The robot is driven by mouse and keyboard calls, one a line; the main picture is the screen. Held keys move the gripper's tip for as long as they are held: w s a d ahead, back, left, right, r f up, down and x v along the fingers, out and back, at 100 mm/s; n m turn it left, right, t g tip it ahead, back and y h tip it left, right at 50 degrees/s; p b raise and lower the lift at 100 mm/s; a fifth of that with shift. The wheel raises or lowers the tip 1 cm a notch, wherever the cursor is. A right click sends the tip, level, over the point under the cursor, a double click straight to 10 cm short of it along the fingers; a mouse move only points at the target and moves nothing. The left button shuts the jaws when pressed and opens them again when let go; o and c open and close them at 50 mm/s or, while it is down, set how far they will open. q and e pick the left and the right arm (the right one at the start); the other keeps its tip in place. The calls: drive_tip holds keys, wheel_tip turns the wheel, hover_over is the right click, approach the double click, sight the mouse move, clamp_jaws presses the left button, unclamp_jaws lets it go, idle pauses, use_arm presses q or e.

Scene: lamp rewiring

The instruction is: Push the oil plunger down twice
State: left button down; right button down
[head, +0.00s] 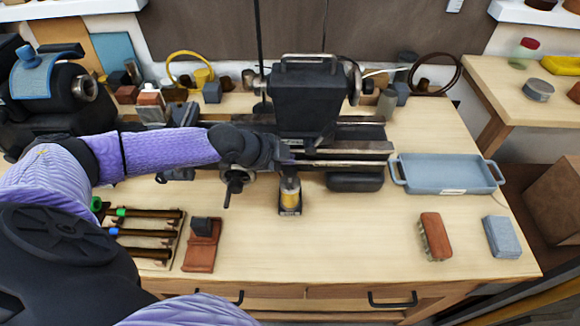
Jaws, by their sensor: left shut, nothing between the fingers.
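A small oil container (290,196) with a pale yellow body and a dark base stands on the bench in front of the dark lathe. Its top and plunger lie just under my gripper and are hard to make out. My left gripper (287,163) reaches in from the left and is shut and empty. Its tips are right above the oil container; I cannot tell whether they touch it. My right gripper is not in view.
The dark lathe (306,95) stands behind the oil container. A blue-grey tray (450,177) is to the right. A brush (435,237) and a blue-grey block (501,237) lie front right. A tool rack (170,238) and a red-brown pad (200,250) are front left. The front middle bench is clear.

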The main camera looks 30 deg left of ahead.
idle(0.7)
use_arm(q)
drive_tip(key=shift+f, duration=0.15)
idle(0.4)
drive_tip(key=shift+f, duration=0.3)
